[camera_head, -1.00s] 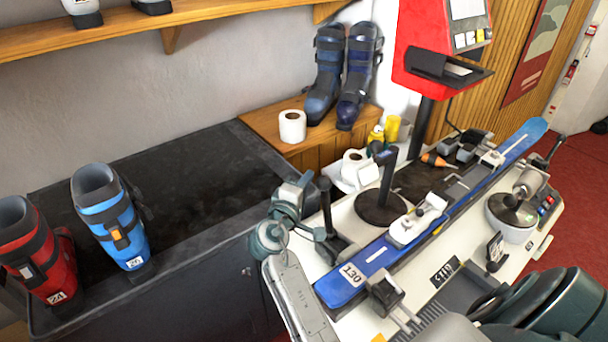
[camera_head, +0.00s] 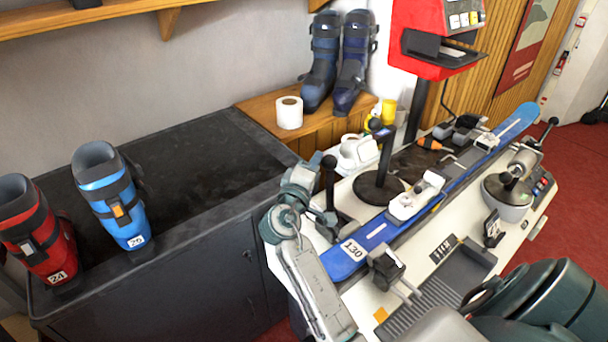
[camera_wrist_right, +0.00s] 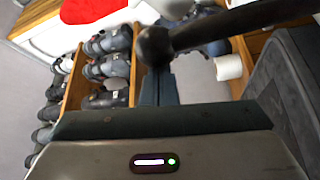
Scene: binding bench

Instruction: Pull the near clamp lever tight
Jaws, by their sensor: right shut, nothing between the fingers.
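The near clamp lever (camera_head: 329,190) is a dark stem with a black ball knob, standing close to upright at the near left end of the bench. Its knob (camera_wrist_right: 155,46) and stem show large in the right wrist view, just past my fingers. My right gripper (camera_head: 308,176) is just left of the knob in the head view. Its dark fingers (camera_wrist_right: 160,88) are shut together and empty; I cannot tell whether they touch the lever. The blue ski (camera_head: 375,237) marked 130 lies along the bench beside the lever. My left gripper is not in view.
A black post on a round base (camera_head: 380,187) stands right of the lever. A grey clamp block (camera_head: 386,266) sits at the ski's near edge. A dark cabinet (camera_head: 190,190) with red and blue boots (camera_head: 110,200) is at left. A far ball-ended lever (camera_head: 549,128) is at right.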

